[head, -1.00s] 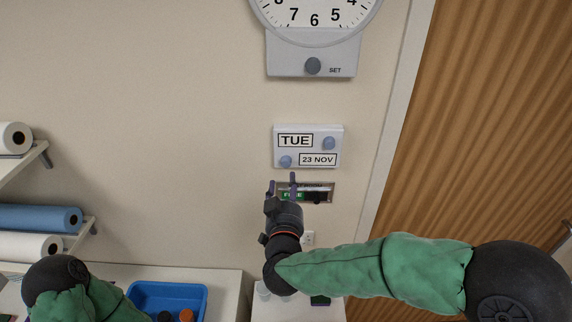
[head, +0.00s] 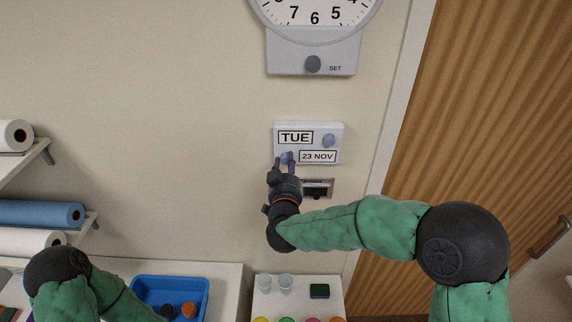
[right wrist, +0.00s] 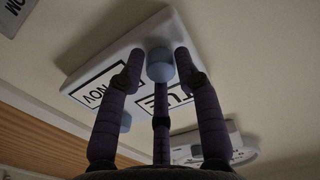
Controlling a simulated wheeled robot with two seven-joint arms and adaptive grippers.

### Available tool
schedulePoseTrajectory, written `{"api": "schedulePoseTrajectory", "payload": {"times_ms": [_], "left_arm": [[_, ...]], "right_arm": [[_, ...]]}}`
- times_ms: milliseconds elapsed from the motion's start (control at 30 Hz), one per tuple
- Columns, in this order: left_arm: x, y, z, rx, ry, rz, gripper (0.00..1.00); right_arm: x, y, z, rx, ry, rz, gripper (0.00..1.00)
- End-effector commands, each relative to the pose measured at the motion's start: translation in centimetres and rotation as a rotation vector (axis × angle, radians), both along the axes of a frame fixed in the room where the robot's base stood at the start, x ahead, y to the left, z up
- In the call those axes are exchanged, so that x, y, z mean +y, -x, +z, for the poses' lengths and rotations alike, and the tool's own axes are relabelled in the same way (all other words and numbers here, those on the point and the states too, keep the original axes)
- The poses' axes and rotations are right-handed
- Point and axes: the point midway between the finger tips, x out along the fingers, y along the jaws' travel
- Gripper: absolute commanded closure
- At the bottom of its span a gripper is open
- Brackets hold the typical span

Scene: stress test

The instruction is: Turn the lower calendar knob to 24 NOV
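The white calendar box (head: 333,129) on the wall reads TUE above and 23 NOV below. In the right wrist view the lower knob (right wrist: 160,65) shows between the spread fingertips of the open gripper (right wrist: 159,75); I see no firm contact. My left gripper is out of view; only my left arm shows.
The upper knob (head: 329,140) sits right of TUE. A clock panel with a SET knob (head: 313,64) is above. A dark sign (head: 318,187) is just below the calendar. A blue bin (head: 170,284) and cups (head: 286,281) stand low down.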

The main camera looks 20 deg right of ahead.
Motion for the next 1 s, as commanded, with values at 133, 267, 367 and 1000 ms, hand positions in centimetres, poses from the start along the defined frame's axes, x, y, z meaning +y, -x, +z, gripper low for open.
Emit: {"api": "schedulePoseTrajectory", "payload": {"times_ms": [133,267,367,1000], "left_arm": [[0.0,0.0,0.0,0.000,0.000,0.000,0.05],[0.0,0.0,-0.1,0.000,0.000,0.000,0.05],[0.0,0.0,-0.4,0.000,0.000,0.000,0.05],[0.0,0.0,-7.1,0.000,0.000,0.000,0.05]], "right_arm": [[0.0,0.0,0.0,0.001,0.000,0.000,1.00],[0.0,0.0,-0.1,0.001,-0.002,0.000,1.00],[0.0,0.0,-0.2,-0.002,-0.015,0.000,1.00],[0.2,0.0,-0.7,-0.115,-0.413,0.001,1.00]]}}
